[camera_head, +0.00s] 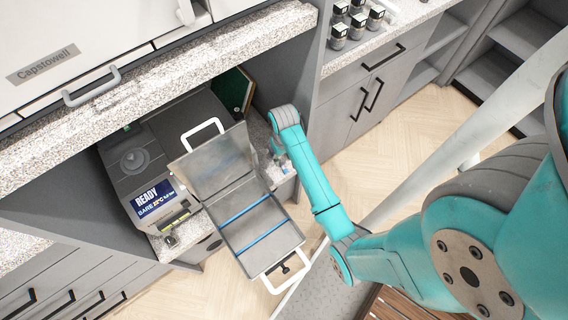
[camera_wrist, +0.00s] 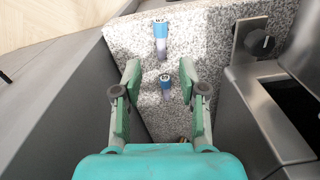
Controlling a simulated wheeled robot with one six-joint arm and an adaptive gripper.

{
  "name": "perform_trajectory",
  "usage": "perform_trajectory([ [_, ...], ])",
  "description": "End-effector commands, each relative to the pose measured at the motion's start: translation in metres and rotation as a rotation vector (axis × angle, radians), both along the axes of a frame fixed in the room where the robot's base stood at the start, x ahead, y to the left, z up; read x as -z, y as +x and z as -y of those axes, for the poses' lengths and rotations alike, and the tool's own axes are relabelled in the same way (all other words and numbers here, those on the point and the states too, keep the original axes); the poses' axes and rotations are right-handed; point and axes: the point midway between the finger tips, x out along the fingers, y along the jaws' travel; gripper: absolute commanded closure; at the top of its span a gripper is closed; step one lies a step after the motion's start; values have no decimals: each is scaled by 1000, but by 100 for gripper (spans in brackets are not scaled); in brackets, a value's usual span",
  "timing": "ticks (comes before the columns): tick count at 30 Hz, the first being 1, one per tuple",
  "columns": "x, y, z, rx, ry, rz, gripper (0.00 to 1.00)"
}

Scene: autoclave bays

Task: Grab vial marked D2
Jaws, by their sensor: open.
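In the wrist view a vial with a blue cap (camera_wrist: 165,79) stands on the speckled counter, between and slightly below my fingertips. Its cap has a small white mark, too small to read surely. A second blue-capped vial (camera_wrist: 160,32) stands farther up the picture, beyond the fingertips; its mark is also unclear. My gripper (camera_wrist: 160,70) is open and empty, one finger on each side of the nearer vial and apart from it.
The autoclave (camera_head: 132,160) shows READY, with an open metal tray (camera_head: 262,228) and raised lid beside it. In the wrist view a grey wall (camera_wrist: 75,95) rises left and the dark machine (camera_wrist: 265,110) stands right. Several dark-capped jars (camera_head: 357,18) stand on another counter.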

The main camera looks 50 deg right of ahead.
Motion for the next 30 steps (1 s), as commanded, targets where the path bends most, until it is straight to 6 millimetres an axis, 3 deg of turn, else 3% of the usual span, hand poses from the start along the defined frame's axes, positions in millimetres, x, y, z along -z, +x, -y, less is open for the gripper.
perform_trajectory([
  [12, 48, -1, -3, 0, 0, -1, 58],
  [20, 51, -1, -3, 0, 0, 0, 58],
  [21, 51, -1, -3, 0, 0, 0, 61],
  [26, 51, -1, -3, 0, 0, 0, 100],
  [30, 51, -1, -3, 0, 0, 0, 100],
])
